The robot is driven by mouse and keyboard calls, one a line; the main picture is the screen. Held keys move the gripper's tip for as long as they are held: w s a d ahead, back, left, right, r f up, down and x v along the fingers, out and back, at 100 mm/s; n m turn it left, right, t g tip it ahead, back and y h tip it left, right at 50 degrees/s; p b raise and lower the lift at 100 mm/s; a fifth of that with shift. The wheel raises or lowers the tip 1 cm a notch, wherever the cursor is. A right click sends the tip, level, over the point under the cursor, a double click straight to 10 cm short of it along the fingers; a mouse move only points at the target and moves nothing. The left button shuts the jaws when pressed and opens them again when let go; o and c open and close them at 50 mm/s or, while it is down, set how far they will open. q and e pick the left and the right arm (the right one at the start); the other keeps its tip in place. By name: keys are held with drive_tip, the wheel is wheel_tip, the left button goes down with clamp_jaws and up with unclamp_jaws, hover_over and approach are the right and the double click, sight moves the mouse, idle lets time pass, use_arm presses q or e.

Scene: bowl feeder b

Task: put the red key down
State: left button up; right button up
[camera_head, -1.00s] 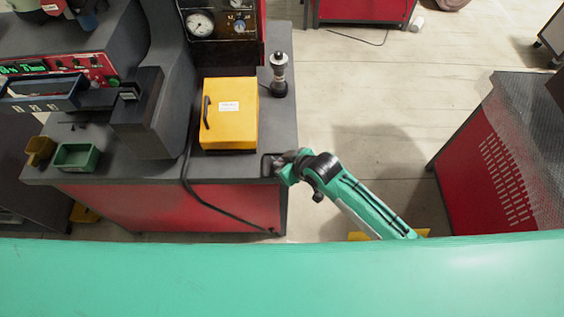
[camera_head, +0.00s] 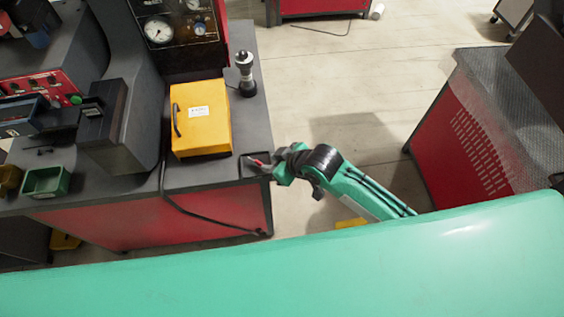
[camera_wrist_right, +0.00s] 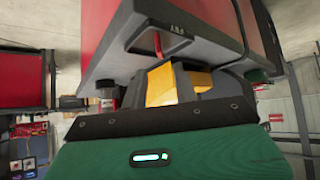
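The red key (camera_head: 260,162) lies at the dark recess near the right front corner of the grey bench top (camera_head: 205,176). In the right wrist view the key (camera_wrist_right: 157,43) is a thin red piece at a labelled dark recess, beyond the fingers. My right gripper (camera_head: 274,164) is just right of the key, at the bench's edge. In the right wrist view its orange finger pads (camera_wrist_right: 180,82) stand apart with a gap, and the key looks clear of them. My left gripper is not in view.
A yellow box (camera_head: 200,125) with a handle sits behind the recess, and a black and silver post (camera_head: 246,75) stands beyond it. A black cable (camera_head: 195,213) hangs over the bench front. A green bin (camera_head: 45,181) is at left.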

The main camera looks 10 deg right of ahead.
drive_tip(key=v, duration=0.4)
drive_tip(key=shift+s+d+r, duration=0.1)
drive_tip(key=shift+r, duration=0.1)
drive_tip(key=d+f+m+h, duration=0.15)
drive_tip(key=d+f, duration=0.25)
drive_tip(key=f, duration=0.6)
drive_tip(key=d+f+m+h, duration=0.15)
drive_tip(key=d+f, duration=0.25)
drive_tip(key=f, duration=0.6)
drive_tip(key=d+f+m+h, duration=0.15)
drive_tip(key=d+f, duration=0.25)
drive_tip(key=f, duration=0.5)
drive_tip(key=s+d+f+m+g+h, duration=0.1)
drive_tip(key=s+d+f+g, duration=0.15)
drive_tip(key=s+f, duration=0.7)
drive_tip(key=s+d+f+m+g+h, duration=0.1)
drive_tip(key=s+d+f, duration=0.3)
drive_tip(key=s+f, duration=0.6)
drive_tip(key=s+f+g, duration=0.1)
drive_tip(key=s+f, duration=0.1)
drive_tip(key=s, duration=0.7)
drive_tip(key=s+d+f+g, duration=0.1)
drive_tip(key=s+f, duration=0.1)
drive_tip(key=s, duration=0.7)
drive_tip(key=shift+f, duration=0.25)
